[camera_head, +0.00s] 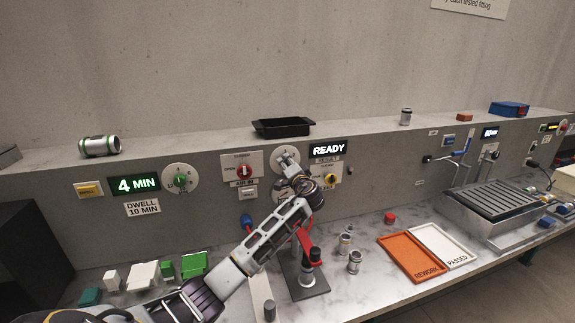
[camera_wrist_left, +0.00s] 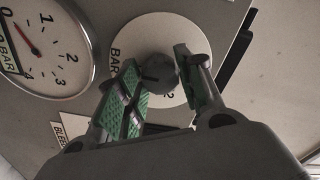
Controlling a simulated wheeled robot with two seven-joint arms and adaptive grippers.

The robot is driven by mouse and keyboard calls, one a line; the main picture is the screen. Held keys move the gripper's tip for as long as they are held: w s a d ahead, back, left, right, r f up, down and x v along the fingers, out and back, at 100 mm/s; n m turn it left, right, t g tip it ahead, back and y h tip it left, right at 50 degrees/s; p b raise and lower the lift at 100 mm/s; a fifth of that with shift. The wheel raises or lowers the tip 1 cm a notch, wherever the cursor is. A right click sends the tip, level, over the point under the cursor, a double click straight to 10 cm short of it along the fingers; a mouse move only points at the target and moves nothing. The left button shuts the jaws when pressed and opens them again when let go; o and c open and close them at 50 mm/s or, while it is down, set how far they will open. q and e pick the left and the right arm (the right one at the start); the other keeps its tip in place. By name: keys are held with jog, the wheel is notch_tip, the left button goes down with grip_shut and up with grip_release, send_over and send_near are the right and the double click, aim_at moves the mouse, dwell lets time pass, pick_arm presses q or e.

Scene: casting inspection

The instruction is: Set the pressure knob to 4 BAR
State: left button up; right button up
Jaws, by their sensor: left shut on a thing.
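The pressure knob (camera_wrist_left: 158,70) is dark and round, on a white round dial marked BAR (camera_wrist_left: 143,32) in the left wrist view. A 2 shows at the dial's lower side; the other numbers are hidden or unreadable. My left gripper (camera_wrist_left: 163,82) has its green-padded fingers on either side of the knob and is shut on it. In the head view my left gripper (camera_head: 286,164) is at the grey panel and hides the knob. My right gripper is out of view.
A READY display (camera_head: 328,149) is close by. A black tray (camera_head: 283,127) sits on the ledge above. A black-and-red fixture (camera_head: 312,262) stands below my arm.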

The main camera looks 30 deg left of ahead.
pick_arm(q)
jog(key=shift+f, duration=0.1)
jog(key=o, duration=1)
jog(key=shift+s+d, duration=0.1)
jog(key=shift+v, duration=5.9)
